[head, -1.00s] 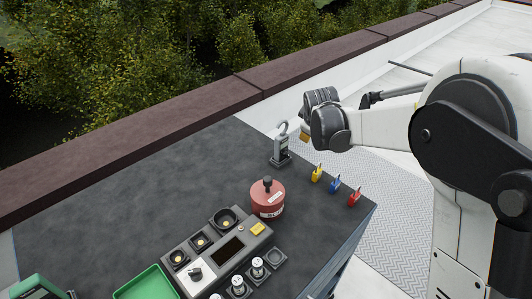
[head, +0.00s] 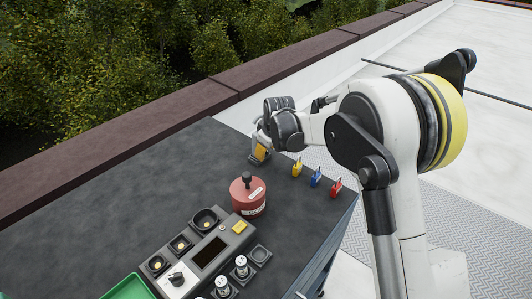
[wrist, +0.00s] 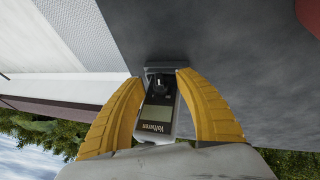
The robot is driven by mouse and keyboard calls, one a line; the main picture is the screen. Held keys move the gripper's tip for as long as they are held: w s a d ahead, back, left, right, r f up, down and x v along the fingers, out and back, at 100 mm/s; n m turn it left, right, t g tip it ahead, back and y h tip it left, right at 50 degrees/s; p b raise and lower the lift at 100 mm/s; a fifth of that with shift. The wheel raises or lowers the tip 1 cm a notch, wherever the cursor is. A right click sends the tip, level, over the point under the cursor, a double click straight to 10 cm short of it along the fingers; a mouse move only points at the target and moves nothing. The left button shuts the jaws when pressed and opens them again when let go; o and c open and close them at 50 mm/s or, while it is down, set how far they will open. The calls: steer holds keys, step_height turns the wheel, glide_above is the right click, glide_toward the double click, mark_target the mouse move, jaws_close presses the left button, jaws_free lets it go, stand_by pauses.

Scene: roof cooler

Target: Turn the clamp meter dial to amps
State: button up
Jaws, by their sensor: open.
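The clamp meter (wrist: 157,119) is dark with a grey screen, and its dial (wrist: 158,83) shows near its far end in the wrist view. Its stand (wrist: 158,70) sits on the dark worktop. My gripper (wrist: 161,80) is open, with one yellow finger on each side of the meter around the dial. I cannot tell whether either finger touches it. In the head view my gripper (head: 262,152) hides most of the meter; the meter's stand (head: 256,161) shows a little below. The dial's setting is too small to read.
Yellow (head: 297,169), blue (head: 316,178) and red (head: 336,188) padlocks stand right of the meter. A red round container (head: 247,196) is nearer, beside a grey panel (head: 185,285) with knobs and sockets. A green tray (head: 125,289) is at the front left. The left worktop is clear.

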jaws_close()
stand_by(0.5)
steer(key=shift+w+d+r+m+g+y+p, duration=0.1)
steer(key=shift+m+g+y+p, duration=0.05)
steer(key=shift+g+y+p, duration=0.35)
steer(key=shift+w+d+m+g+y+p, duration=0.15)
steer(key=shift+g+y+p, duration=0.25)
steer(key=shift+g, duration=0.3)
steer(key=shift+m+g+y+p, duration=0.3)
steer(key=shift+g+y+p, duration=0.1)
steer(key=shift+g+y, duration=0.5)
steer(key=g+y, duration=0.1)
steer(key=g, duration=0.1)
steer(key=shift+w+d+f+m+g+y, duration=0.1)
steer(key=shift+f+m+g+y, duration=0.1)
steer(key=shift+m+g+y, duration=0.4)
steer(key=shift+g+y, duration=0.5)
steer(key=shift+y, duration=0.1)
